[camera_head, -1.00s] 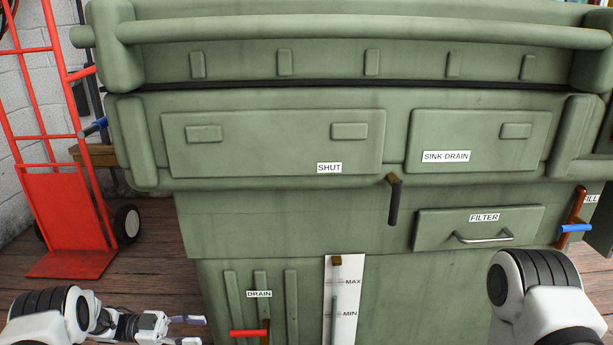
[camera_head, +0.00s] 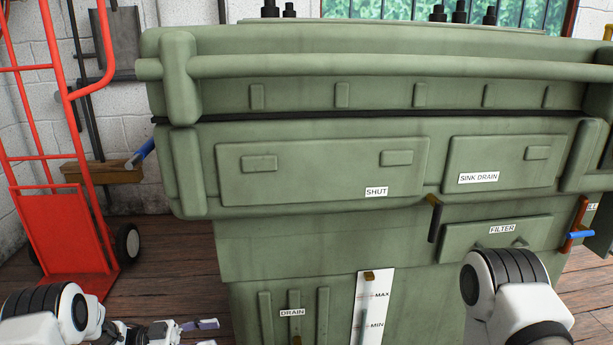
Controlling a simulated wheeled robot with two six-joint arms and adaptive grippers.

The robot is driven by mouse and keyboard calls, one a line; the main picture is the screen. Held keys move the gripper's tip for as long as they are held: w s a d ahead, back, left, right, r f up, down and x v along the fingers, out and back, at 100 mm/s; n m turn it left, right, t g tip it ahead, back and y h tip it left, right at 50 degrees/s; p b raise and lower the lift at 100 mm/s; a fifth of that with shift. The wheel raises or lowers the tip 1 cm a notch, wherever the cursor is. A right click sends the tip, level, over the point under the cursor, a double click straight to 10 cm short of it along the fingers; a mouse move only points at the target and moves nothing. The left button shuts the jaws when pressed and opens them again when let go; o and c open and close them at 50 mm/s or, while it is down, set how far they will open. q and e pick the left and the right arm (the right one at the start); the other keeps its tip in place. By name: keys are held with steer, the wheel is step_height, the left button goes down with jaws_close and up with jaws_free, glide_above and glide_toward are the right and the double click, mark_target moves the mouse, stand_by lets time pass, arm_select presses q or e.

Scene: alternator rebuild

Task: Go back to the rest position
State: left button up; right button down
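My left gripper (camera_head: 203,333) is at the bottom left of the head view, to the left of the green machine's (camera_head: 330,243) lower body. Its two fingertips show apart with a gap between them, and nothing shows between them. It is cut off by the bottom edge. My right arm's white and black joint (camera_head: 505,285) shows at the lower right, in front of the machine. My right gripper is outside the view.
The green machine fills the middle, with SHUT, SINK DRAIN, FILTER and DRAIN labels and a MIN/MAX gauge (camera_head: 374,305). A black-gripped lever (camera_head: 434,220) and a blue-handled lever (camera_head: 580,235) stick out. A red hand truck (camera_head: 62,225) stands left. Wooden floor (camera_head: 165,260) lies between.

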arm_select(q)
steer(key=d+r+n+t+y+p, duration=0.1)
steer(key=d+n+t+y+p, duration=0.15)
steer(key=d+n+t, duration=0.4)
steer(key=s+d+f+n+t+y+p, duration=0.1)
steer(key=s+d+f+n+y+p, duration=0.1)
steer(key=s+f+n+y, duration=0.4)
steer(key=s+a+f+n+g+y, duration=0.2)
steer(key=s+a+g+y, duration=0.15)
steer(key=s, duration=0.55)
steer(key=s+a+f+n+g+y, duration=0.2)
steer(key=s+a+g+y, duration=0.15)
steer(key=s, duration=0.55)
steer(key=s+a+f+n+g+y, duration=0.2)
steer(key=s+a+y, duration=0.15)
steer(key=s, duration=0.55)
step_height(320, 180, up, 38)
steer(key=a+p, duration=0.1)
steer(key=p, duration=3.7)
steer(key=shift+s, duration=0.2)
